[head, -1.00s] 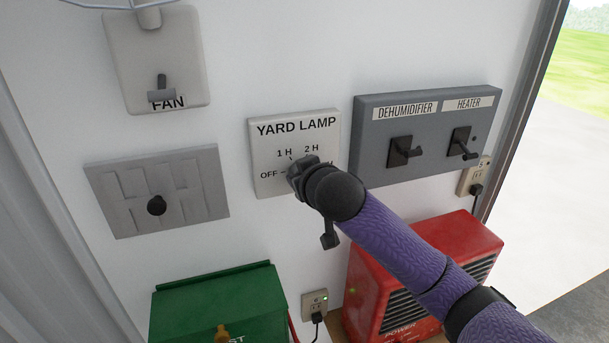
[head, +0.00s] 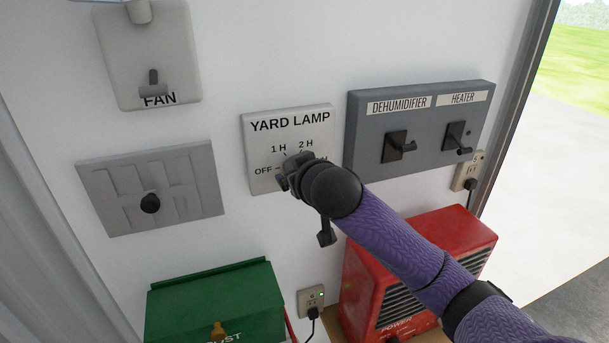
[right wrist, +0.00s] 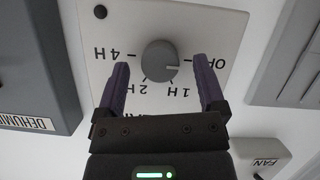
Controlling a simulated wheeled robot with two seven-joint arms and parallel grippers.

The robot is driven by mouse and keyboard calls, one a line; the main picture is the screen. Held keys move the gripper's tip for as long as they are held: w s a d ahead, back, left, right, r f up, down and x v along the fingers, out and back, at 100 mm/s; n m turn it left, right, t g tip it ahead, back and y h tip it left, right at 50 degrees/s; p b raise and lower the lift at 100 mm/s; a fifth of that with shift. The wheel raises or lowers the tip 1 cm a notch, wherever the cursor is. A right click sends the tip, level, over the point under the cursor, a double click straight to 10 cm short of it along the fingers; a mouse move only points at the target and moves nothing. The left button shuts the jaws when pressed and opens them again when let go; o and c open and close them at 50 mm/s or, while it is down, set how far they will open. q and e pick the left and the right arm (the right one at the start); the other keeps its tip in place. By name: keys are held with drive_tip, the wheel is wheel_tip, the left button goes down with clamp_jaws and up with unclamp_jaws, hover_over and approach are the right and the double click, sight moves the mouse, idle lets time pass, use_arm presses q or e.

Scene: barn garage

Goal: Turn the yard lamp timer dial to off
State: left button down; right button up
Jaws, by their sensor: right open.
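The white yard lamp panel (head: 262,184) is on the wall, marked OFF, 1 H and 2 H; my right gripper (head: 296,172) covers its dial and fourth label in the head view. In the right wrist view the panel (right wrist: 112,22) appears upside down, with a 4 H label at left and OFF at right. The round grey dial (right wrist: 158,58) sits between the two open purple fingers of my right gripper (right wrist: 160,64), with visible gaps on both sides. I cannot tell for certain where its pointer is set. My left gripper is not in view.
The dehumidifier and heater switch panel (head: 370,165) is right of the lamp panel. A fan switch (head: 122,60) and a grey plate with a black knob (head: 150,203) are at left. A green box (head: 215,300) and red heater (head: 380,270) stand below.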

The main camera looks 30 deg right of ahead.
drive_tip(key=b+v, duration=0.2)
drive_tip(key=v, duration=0.7)
